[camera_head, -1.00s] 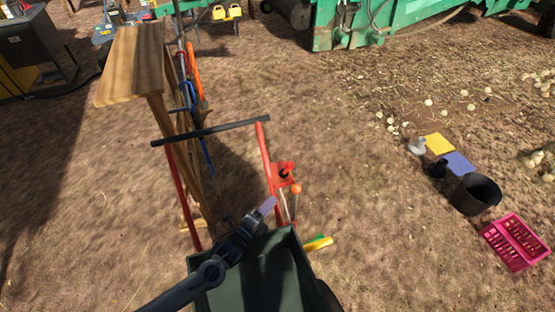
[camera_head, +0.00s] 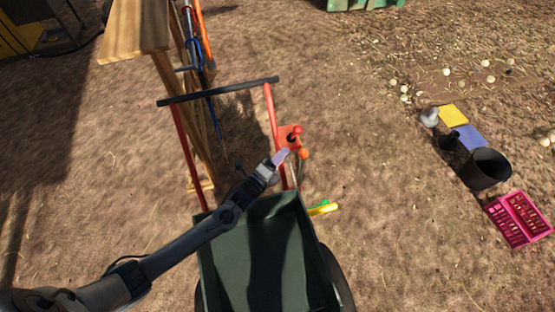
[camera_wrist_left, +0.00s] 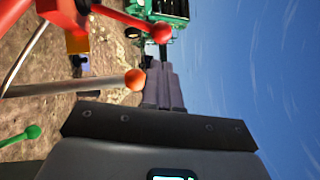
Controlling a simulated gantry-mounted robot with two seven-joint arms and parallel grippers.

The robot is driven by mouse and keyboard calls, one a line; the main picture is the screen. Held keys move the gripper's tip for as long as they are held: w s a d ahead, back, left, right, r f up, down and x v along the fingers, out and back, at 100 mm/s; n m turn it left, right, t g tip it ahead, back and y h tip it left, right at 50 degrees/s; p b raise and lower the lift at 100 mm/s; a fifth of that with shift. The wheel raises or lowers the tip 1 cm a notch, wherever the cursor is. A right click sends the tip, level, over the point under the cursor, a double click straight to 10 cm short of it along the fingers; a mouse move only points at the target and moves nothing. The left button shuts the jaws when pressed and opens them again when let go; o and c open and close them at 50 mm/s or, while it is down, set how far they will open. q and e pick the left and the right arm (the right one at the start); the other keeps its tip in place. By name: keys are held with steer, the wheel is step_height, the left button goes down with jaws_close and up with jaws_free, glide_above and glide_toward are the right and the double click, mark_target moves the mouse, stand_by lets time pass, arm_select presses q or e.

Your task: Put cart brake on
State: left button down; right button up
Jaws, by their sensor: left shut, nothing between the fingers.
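The cart has a dark green bin (camera_head: 236,262) and a red handle frame (camera_head: 271,112) with a black crossbar (camera_head: 218,91). A red bracket (camera_head: 284,136) on the right post carries a red-knobbed lever (camera_head: 296,130). An orange knob (camera_head: 303,154) sits just below; in the left wrist view this orange knob (camera_wrist_left: 135,79) ends a metal rod, near the red knob (camera_wrist_left: 161,33). Which lever is the brake is not marked. My left gripper (camera_head: 282,156) is shut and empty, just below the bracket; its fingers (camera_wrist_left: 165,84) look close to the orange knob, contact unclear. My right gripper is not in view.
A wooden stand (camera_head: 136,28) with hanging tools is left of the handle. Green and yellow handles (camera_head: 323,209) stick out right of the bin. A black bucket (camera_head: 485,169) and pink crate (camera_head: 520,219) lie farther right. Ground between is clear.

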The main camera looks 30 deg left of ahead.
arm_select(q)
steer(key=b+x, duration=0.1)
steer(key=x, duration=0.5)
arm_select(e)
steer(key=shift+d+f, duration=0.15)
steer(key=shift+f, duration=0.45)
